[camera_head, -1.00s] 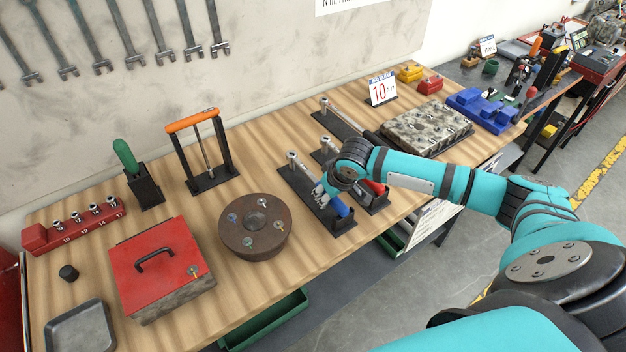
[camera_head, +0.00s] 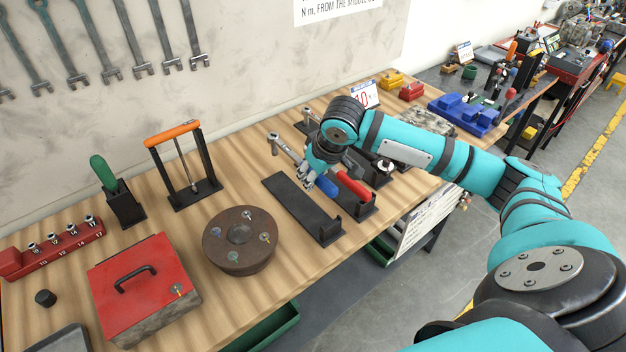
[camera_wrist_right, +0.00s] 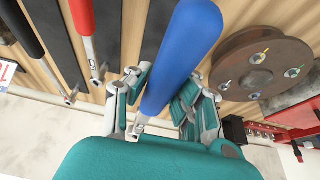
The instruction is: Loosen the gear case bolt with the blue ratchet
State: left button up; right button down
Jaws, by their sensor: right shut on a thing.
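My right gripper (camera_head: 311,178) is shut on the blue ratchet (camera_head: 325,184) and holds it above its empty black holder (camera_head: 288,203). The ratchet's metal head points to the upper left in the head view. In the right wrist view its blue handle (camera_wrist_right: 183,55) lies between the fingers (camera_wrist_right: 160,98). A red-lidded box (camera_head: 135,275) with a grey cast lower part stands at the front left; it looks like the gear case. A brass-coloured bolt (camera_head: 177,289) shows at its lid's right corner. My left gripper is not in view.
A brown round cover (camera_head: 240,240) with several bolts stands between box and holder. A red-handled tool (camera_head: 353,186) rests beside the ratchet.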

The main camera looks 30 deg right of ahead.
jog(key=c, duration=1.8)
grip_release()
grip_shut()
jog(key=shift+r, duration=0.1)
